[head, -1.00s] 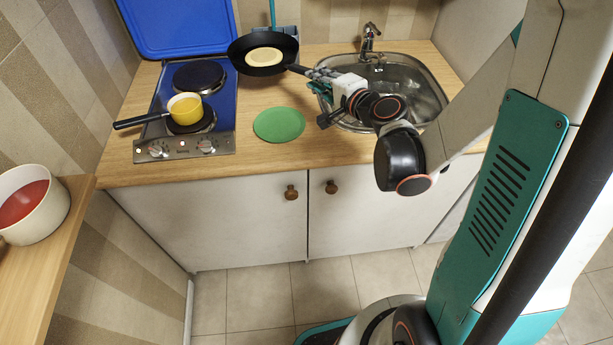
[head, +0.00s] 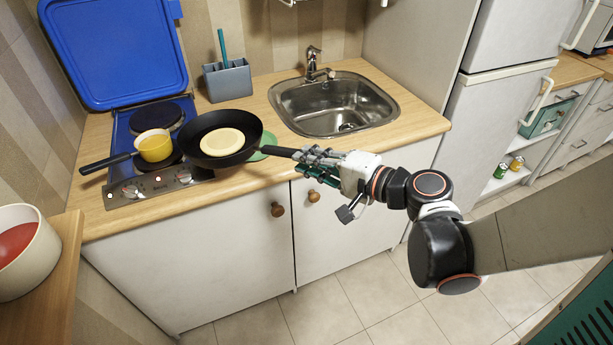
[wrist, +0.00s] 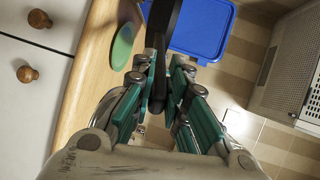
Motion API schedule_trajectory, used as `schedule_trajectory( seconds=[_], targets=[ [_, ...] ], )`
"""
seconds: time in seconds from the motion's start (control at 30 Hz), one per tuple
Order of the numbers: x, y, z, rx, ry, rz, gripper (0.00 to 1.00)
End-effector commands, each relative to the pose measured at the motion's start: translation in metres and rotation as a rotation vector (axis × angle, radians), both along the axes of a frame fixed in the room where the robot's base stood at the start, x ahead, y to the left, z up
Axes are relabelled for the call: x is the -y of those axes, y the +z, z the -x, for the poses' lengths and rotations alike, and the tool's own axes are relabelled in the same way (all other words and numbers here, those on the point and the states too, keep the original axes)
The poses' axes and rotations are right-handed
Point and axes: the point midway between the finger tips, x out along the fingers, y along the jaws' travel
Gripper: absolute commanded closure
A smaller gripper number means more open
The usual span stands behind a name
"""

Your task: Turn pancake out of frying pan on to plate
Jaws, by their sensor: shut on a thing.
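My gripper (head: 322,163) is shut on the handle of the black frying pan (head: 240,121). The pale round pancake (head: 221,141) lies inside the pan. The green plate (head: 260,154) is on the counter, mostly hidden behind the pan in the head view. In the wrist view, the plate (wrist: 123,46) shows at upper left and the dark pan handle (wrist: 162,32) runs up from between the fingers. The pancake is not visible there.
A yellow saucepan (head: 155,148) stands on the hob (head: 133,185), left of the pan. The raised blue lid (head: 115,60) is behind it. A grey caddy (head: 228,80) stands at the back. The sink (head: 335,105) is at right. A white pot (head: 22,255) stands at far left.

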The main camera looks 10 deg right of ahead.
Motion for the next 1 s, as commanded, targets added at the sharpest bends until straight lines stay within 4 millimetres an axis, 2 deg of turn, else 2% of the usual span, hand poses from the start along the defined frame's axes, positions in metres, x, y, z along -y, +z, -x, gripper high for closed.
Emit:
schedule_trajectory(
  seconds=[0.1, 0.27, 0.7, 1.0],
  targets=[
    [-0.009, -0.002, 0.011, 0.007, 0.039, -0.006, 1.0],
    [-0.01, 0.003, 0.013, -0.024, 0.054, -0.033, 1.0],
    [0.004, 0.027, -0.008, -0.395, 0.048, -0.296, 1.0],
    [0.018, 0.02, -0.029, -0.604, 0.046, -0.445, 1.0]
  ],
)
